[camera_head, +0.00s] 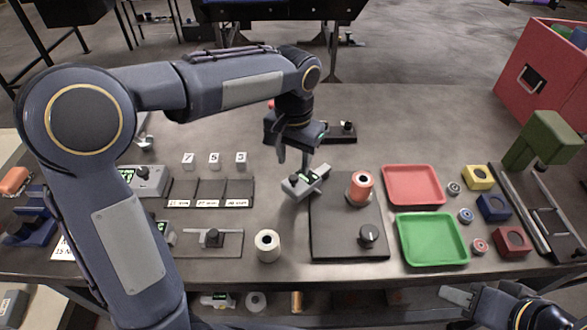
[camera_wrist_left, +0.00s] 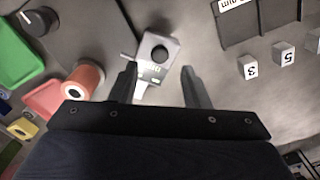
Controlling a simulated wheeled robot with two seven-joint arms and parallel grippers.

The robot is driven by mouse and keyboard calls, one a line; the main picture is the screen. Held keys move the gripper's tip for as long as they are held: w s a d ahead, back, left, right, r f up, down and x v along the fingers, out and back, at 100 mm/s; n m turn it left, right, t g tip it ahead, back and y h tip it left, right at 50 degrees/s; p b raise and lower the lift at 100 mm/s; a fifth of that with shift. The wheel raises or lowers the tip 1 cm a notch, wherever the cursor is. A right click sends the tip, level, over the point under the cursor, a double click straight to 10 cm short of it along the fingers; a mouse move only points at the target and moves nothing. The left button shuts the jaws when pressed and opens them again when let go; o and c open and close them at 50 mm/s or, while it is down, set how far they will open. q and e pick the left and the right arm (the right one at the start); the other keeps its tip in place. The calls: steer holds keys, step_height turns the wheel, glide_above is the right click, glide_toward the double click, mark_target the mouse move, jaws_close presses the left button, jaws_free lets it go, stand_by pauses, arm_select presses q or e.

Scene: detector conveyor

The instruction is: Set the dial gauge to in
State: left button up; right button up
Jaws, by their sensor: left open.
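A small grey gauge (camera_head: 303,183) with a green-lit display lies on the table just left of the dark plate; I take it for the dial gauge. In the left wrist view the gauge (camera_wrist_left: 155,60) shows a round black part and a lit display, too small to read. My left gripper (camera_head: 294,158) is above the gauge, pointing down, open and empty. In the wrist view its fingertips (camera_wrist_left: 160,80) stand either side of the gauge's lower end, apparently without touching it. My right gripper (camera_head: 462,297) is low at the bottom right, its jaws unclear.
The dark plate (camera_head: 335,220) carries a copper-coloured spool (camera_head: 360,188) and a black knob (camera_head: 367,236). Red (camera_head: 412,184) and green (camera_head: 433,240) trays are to its right. A white roll (camera_head: 267,245) stands in front; another grey device (camera_head: 147,180) with a display is at left.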

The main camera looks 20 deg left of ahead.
mark_target(294, 177)
arm_select(q)
steer(key=shift+f, duration=2.25)
steer(key=shift+c, duration=0.4)
jaws_close()
